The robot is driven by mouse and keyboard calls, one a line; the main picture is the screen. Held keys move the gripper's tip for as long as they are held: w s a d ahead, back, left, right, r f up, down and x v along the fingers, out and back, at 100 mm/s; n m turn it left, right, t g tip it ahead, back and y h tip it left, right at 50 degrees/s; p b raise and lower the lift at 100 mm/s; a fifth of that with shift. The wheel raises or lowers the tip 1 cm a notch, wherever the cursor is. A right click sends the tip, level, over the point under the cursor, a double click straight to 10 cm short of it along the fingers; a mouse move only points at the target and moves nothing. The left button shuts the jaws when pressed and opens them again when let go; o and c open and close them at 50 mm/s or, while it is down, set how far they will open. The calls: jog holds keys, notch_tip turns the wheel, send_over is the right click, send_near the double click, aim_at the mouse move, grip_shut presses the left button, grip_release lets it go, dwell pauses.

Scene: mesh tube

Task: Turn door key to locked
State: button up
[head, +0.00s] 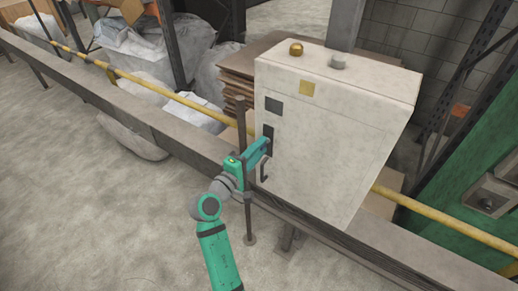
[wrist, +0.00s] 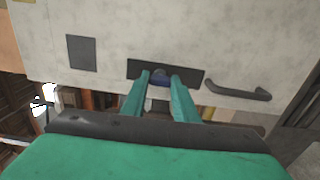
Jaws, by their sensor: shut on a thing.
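A pale cabinet (head: 330,130) carries a black lock plate (head: 268,131) on its front. The plate also shows in the wrist view (wrist: 192,72). A small dark blue door key (wrist: 160,78) sits at the middle of this plate. My green gripper (wrist: 159,80) is at the plate with one finger on each side of the key, shut on it. In the head view my gripper (head: 267,143) reaches the cabinet front from the left, and the key is hidden there. The key's exact turn angle cannot be told.
A dark door handle (wrist: 238,91) sticks out beside the plate; it also shows in the head view (head: 264,169). A dark upright post (head: 242,170) stands close to my arm. A yellow rail (head: 150,83) and a grey beam (head: 120,108) run past the cabinet. Floor at front left is clear.

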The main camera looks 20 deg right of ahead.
jog(key=o, duration=1.1)
jog(key=shift+w+a, duration=0.1)
jog(key=shift+c, duration=0.2)
